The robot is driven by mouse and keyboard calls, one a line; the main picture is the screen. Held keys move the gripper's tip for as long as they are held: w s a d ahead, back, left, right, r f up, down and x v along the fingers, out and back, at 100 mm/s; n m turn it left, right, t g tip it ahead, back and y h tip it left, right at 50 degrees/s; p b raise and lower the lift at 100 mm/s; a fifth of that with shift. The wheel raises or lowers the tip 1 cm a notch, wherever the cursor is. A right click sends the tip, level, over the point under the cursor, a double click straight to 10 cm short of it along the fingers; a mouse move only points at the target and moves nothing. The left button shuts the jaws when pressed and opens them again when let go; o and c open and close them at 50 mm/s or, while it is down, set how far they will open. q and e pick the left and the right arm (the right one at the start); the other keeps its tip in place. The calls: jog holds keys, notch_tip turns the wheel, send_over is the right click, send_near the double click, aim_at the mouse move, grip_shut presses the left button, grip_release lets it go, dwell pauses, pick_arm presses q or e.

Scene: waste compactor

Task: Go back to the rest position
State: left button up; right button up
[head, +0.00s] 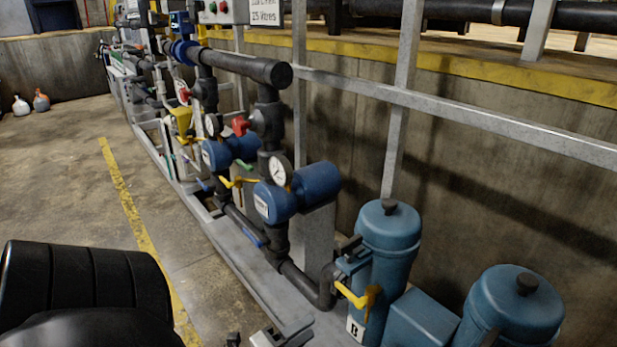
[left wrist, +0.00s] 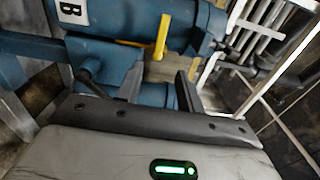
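My left gripper (head: 250,340) shows only at the bottom edge of the head view, two dark fingertips beside the skid's metal base. In the left wrist view its fingers (left wrist: 135,80) stand apart with nothing gripped between them. Beyond them is a blue filter housing (left wrist: 185,22) with a yellow valve handle (left wrist: 161,38) and a white "B" label (left wrist: 72,11). In the head view the labelled housing (head: 385,245) stands upright to the right of the gripper, with its yellow handle (head: 360,296) low on its left. My right gripper is not in view.
A second blue housing (head: 515,305) stands at lower right. Pipes, blue gauge units (head: 290,192) and a grey rail (head: 480,125) line the skid. Left of it, the concrete floor (head: 60,165) with its yellow line (head: 125,195) is open. Two small jugs (head: 30,103) stand far left.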

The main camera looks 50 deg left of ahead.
pick_arm(q)
jog(key=d+r+n+g+h, duration=0.1)
jog(key=d+n+g, duration=0.2)
jog(key=d+n, duration=0.5)
jog(key=d+r+n+g+h+p, duration=0.1)
jog(key=d+n+g, duration=0.3)
jog(key=d+n, duration=0.4)
jog(key=s+d+r+h, duration=0.1)
jog(key=d, duration=0.5)
jog(key=shift+d+h, duration=0.3)
